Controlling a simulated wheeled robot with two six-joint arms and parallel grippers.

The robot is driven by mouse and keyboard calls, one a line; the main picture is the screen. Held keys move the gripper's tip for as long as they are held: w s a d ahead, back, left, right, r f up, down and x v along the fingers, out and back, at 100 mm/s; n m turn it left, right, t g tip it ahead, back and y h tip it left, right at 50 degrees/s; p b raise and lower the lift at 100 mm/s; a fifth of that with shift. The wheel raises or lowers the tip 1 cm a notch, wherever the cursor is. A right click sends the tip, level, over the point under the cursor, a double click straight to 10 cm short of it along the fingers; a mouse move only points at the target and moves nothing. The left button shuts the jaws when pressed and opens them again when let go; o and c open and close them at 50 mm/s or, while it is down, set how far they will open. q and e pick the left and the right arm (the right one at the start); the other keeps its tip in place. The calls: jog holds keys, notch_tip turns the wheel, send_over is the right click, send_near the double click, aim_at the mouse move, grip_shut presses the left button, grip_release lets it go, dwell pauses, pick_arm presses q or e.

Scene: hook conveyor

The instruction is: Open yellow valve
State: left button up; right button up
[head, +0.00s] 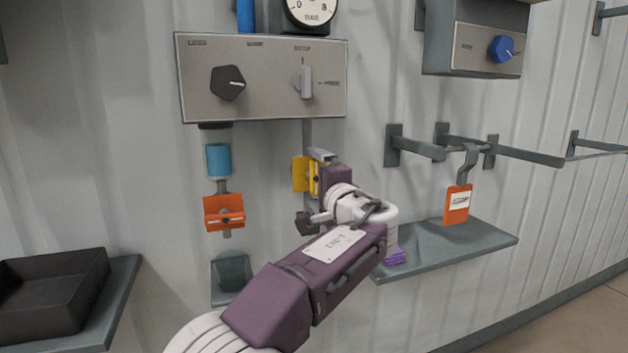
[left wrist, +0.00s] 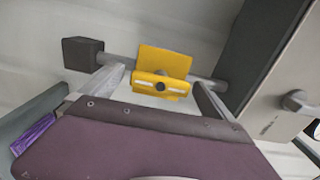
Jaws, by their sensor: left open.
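The yellow valve (head: 300,174) sits on a grey vertical pipe below the control panel, partly hidden by my left gripper in the head view. In the left wrist view the yellow valve (left wrist: 165,62) shows as a bent plate with a slotted handle bar and a dark centre bolt. My left gripper (head: 313,184) is open, in front of the valve. In the left wrist view its two fingers (left wrist: 156,85) stand on either side of the valve handle with gaps visible. I cannot tell whether the fingers reach its depth. My right gripper is not in view.
The control panel (head: 262,106) with a black knob and a lever is just above. An orange valve (head: 224,212) is on the pipe to the left. A shelf (head: 450,253) and hook rails with a hanging orange tag (head: 457,205) are to the right. A black tray (head: 52,290) stands lower left.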

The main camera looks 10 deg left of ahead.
pick_arm(q)
jog(key=v, duration=0.8)
jog(key=s+a+f+n+g+h, duration=0.1)
jog(key=s+a+f+g+h, duration=0.15)
jog(key=f, duration=0.75)
jog(key=s+a+f+g+h, duration=0.1)
jog(key=a+f+g, duration=0.15)
jog(key=f, duration=0.75)
jog(key=s+a+f+n+g+h, duration=0.15)
jog(key=f+g, duration=0.25)
jog(key=f, duration=0.6)
jog(key=s+f+n+g+h, duration=0.5)
jog(key=s+f+n, duration=0.4)
jog(key=s+f, duration=0.95)
notch_tip(320, 180, up, 25)
jog(key=p, duration=2.2)
jog(key=shift+s+d+f, duration=0.25)
jog(key=shift+s+d, duration=0.05)
jog(key=shift+d, duration=0.05)
